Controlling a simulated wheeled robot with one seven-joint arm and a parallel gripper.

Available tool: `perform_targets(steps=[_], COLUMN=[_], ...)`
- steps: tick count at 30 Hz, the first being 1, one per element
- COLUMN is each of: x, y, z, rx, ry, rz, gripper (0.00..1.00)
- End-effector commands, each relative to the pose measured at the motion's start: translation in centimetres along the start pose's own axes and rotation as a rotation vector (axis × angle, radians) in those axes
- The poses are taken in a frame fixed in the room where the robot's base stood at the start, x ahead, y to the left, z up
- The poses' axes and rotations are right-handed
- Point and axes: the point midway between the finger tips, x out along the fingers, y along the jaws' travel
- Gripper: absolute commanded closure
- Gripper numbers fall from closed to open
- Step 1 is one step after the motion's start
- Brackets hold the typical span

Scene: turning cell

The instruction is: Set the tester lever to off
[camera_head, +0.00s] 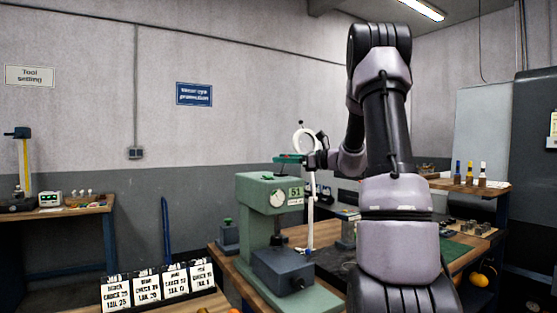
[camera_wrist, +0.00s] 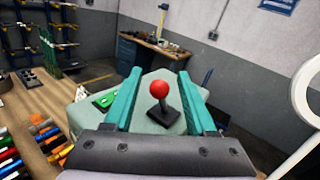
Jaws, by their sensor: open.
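The tester is a green machine (camera_head: 253,195) with a round dial and a "51" plate, standing on the bench. Its lever (camera_wrist: 159,90) has a red ball knob on a short stem and a black base, on the pale green top of the tester (camera_wrist: 146,128) in the wrist view. My gripper (camera_wrist: 159,74) has teal fingers, open, one on each side of the red knob with gaps on both sides. In the head view my gripper (camera_head: 288,158) is just above the tester's top, and I cannot make out the lever there. I cannot tell which setting the lever is at.
A white ring lamp (camera_head: 303,142) stands on a post close beside my gripper; its ring also shows at the wrist view's right edge (camera_wrist: 303,92). Label cards (camera_head: 160,287) stand at the front. Handled tools (camera_wrist: 40,130) lie on the bench at left in the wrist view.

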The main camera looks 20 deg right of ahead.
Motion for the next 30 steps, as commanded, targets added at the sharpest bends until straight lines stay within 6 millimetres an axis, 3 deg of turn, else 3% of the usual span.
perform_targets(steps=[6, 15, 19, 20, 30], x=[1.9, 2.1, 2.1, 2.1, 2.1], y=[0.0, 0.0, 0.0, 0.0, 0.0], z=[0.0, 0.0, 0.0, 0.0, 0.0], rx=[-0.002, -0.001, -0.001, -0.001, -0.001], ry=[0.001, 0.001, 0.001, 0.001, 0.001], rz=[0.0, -0.001, -0.001, -0.001, -0.001], gripper=[0.44, 0.44, 0.93, 1.0, 1.0])
